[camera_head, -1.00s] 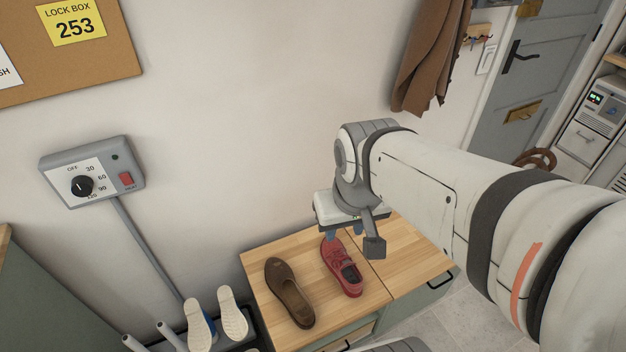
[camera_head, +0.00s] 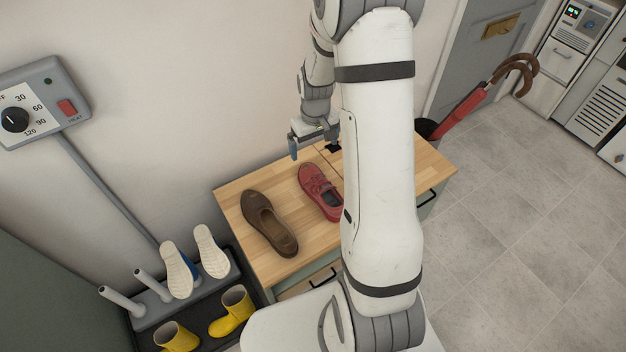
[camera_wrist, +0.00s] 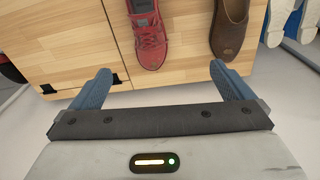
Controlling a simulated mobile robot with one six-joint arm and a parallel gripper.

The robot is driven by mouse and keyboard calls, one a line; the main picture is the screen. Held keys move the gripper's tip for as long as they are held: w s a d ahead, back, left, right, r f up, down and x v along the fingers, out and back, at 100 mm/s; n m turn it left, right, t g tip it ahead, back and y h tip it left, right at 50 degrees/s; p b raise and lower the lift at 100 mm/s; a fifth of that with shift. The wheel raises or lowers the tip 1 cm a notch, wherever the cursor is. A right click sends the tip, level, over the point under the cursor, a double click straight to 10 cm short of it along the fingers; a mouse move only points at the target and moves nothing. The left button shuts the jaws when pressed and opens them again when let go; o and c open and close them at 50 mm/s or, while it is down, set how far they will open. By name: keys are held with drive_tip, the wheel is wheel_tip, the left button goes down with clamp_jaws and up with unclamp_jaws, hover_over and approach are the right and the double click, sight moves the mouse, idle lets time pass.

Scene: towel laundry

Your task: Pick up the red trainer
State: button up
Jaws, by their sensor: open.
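The red trainer (camera_head: 320,190) lies sole down on the wooden cabinet top, to the right of a brown shoe (camera_head: 268,222). My arm covers part of its right side in the head view. In the wrist view the red trainer (camera_wrist: 149,38) shows at the top, its toe pointing toward my gripper. My gripper (camera_wrist: 160,85) is open and empty, its two blue fingers spread wide, apart from the trainer. In the head view my gripper (camera_head: 314,146) is above the back of the cabinet, close to the wall and beyond the trainer's toe.
The wooden cabinet top (camera_head: 240,188) stands against the wall. A rack with white-soled shoes (camera_head: 179,270) and yellow boots (camera_head: 231,311) is at its left. A red umbrella (camera_head: 465,108) stands at the right. The floor (camera_head: 520,200) on the right is clear.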

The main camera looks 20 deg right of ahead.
drive_tip(key=b, duration=0.3)
approach(321, 182)
drive_tip(key=shift+g, duration=0.4)
drive_tip(key=f, duration=0.5)
drive_tip(key=shift+w+d+f, duration=0.15)
drive_tip(key=shift+w+f, duration=0.05)
drive_tip(key=shift+w, duration=0.15)
wheel_tip(321, 182, down, 8)
drive_tip(key=shift+w+f+b, duration=0.1)
drive_tip(key=shift+f+b, duration=0.1)
drive_tip(key=shift+b, duration=0.1)
drive_tip(key=shift+c, duration=0.4)
drive_tip(key=c, duration=1.1)
